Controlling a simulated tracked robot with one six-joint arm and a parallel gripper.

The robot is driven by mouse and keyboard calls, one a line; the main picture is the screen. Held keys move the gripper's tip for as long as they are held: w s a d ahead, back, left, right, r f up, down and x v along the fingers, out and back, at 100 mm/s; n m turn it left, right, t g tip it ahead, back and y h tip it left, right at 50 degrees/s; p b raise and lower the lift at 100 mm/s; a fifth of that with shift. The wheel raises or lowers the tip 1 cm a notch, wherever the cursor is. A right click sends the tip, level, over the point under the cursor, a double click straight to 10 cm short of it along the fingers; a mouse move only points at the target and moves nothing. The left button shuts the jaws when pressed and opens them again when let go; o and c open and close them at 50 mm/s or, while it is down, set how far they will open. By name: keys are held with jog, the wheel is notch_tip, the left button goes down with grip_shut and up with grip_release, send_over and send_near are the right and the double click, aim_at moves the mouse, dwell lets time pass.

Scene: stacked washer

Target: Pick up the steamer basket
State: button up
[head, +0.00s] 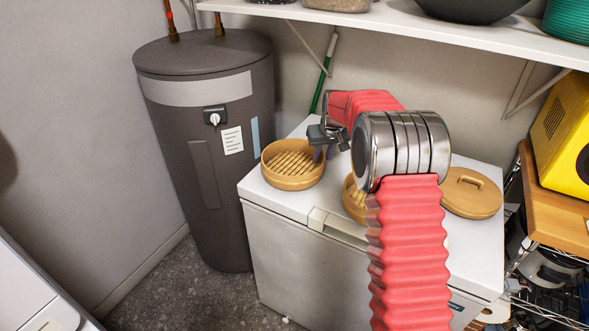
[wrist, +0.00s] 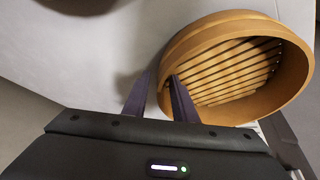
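A round tan steamer basket (head: 292,178) with a slatted floor stands upright on the white chest top, at its left end. It fills the upper right of the wrist view (wrist: 290,85). My gripper (head: 319,153) is at the basket's right rim in the head view. In the wrist view, its two dark fingers (wrist: 160,78) are apart, with the basket's near wall between them. One finger overlaps the inside of the basket and the other is outside it. A gap shows beside the wall, so I see no firm grip. A second basket (head: 353,198) is mostly hidden behind my arm.
A round wooden lid (head: 471,192) lies on the white chest (head: 285,245) at the right. A dark grey tank (head: 190,150) stands close to the left. A wall shelf (head: 420,22) with bowls is above, and a yellow appliance (head: 565,130) is at the right.

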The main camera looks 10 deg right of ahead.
jog(key=shift+w+f, duration=0.1)
jog(key=shift+f, duration=0.1)
jog(key=shift+c, duration=0.6)
grip_shut()
